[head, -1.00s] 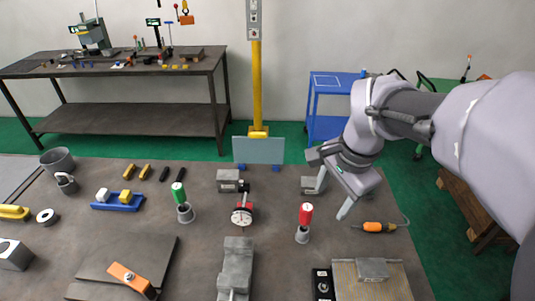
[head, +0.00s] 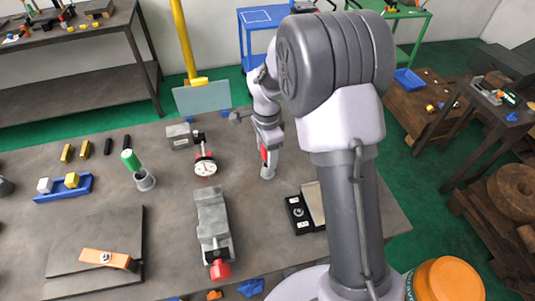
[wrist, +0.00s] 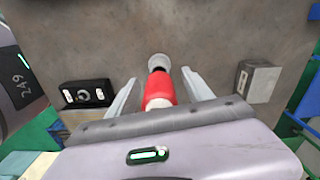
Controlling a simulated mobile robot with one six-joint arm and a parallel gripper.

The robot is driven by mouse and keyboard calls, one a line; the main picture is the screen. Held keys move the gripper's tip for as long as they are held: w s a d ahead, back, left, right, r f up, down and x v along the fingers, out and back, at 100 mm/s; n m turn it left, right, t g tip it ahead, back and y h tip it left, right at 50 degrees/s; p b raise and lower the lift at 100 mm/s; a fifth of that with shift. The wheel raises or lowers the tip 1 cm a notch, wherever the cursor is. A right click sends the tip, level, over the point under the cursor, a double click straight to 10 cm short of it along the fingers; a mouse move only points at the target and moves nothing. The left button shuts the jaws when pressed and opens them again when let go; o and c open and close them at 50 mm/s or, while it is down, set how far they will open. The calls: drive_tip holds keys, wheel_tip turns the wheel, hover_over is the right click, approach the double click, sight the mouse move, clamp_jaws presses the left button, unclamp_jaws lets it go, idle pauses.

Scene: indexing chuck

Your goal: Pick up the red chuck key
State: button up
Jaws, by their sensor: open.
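The red chuck key (head: 264,153) stands upright in a small grey holder (head: 267,173) on the bench, partly hidden by my gripper in the head view. In the wrist view the red handle (wrist: 159,90) lies between my two fingers, with the round grey holder (wrist: 161,62) beyond it. My gripper (wrist: 160,77) is open, one finger on each side of the key, with a visible gap to each finger. A green-handled key (head: 131,160) stands in its own grey holder to the left.
A dial gauge (head: 205,166) and a grey block (head: 179,136) are left of the key. A grey vise (head: 213,222) lies in front of it. A black box (head: 298,215) is close by at the front right.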

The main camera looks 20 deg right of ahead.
wheel_tip(320, 180, down, 3)
clamp_jaws()
drive_tip(key=shift+r, duration=0.1)
